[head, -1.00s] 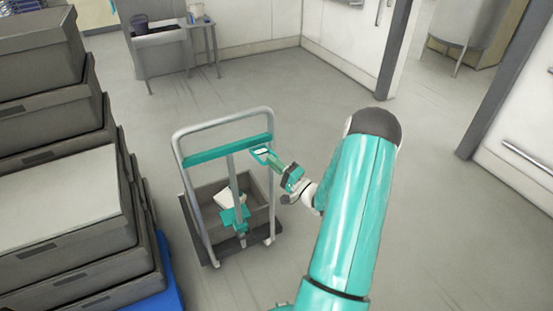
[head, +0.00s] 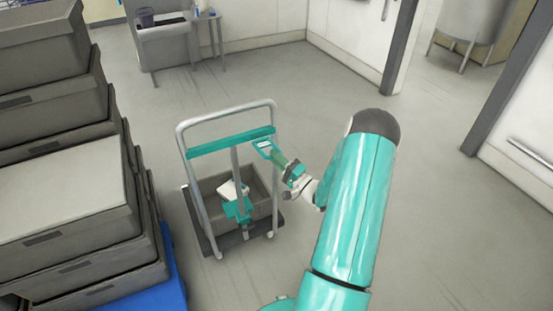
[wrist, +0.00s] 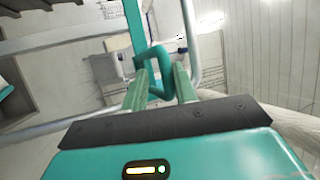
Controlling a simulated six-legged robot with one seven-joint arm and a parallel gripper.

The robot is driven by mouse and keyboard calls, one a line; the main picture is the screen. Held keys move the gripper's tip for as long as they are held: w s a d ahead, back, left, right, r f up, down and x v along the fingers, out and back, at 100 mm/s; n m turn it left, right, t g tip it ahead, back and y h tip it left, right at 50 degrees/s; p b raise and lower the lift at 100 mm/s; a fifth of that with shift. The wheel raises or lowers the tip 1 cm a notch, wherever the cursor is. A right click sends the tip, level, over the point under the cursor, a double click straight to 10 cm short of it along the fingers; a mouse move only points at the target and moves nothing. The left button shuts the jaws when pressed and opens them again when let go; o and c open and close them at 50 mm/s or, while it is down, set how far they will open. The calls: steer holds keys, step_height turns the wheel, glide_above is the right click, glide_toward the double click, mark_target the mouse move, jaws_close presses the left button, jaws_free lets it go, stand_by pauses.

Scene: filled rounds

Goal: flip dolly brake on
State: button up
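The dolly (head: 184,150) stands on the floor ahead, with a grey tubular handle frame and a teal crossbar. A teal loop-shaped lever (head: 258,146) shows at the right end of the crossbar. In the wrist view the loop (wrist: 147,50) lies at my fingertips, with part of it between the two green fingers. My gripper (head: 272,153) reaches in from the right; its fingers (wrist: 160,74) stand apart around the loop. Whether either finger presses on it is unclear. The left finger hides part of the loop.
A grey crate (head: 262,203) sits on the dolly with a white item (head: 230,190) near a teal part (head: 238,210). Stacked grey bins (head: 75,200) stand close at left on a blue base (head: 172,275). The floor behind and right of the dolly is clear.

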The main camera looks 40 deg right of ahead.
steer(key=shift+o, duration=0.4)
steer(key=shift+s+a+f, duration=0.15)
steer(key=shift+s+f, duration=0.05)
steer(key=shift+f, duration=0.8)
steer(key=shift+s+r, duration=0.1)
steer(key=shift+r, duration=0.05)
steer(key=v, duration=1.3)
steer(key=shift+s+r, duration=0.25)
steer(key=shift+s, duration=0.15)
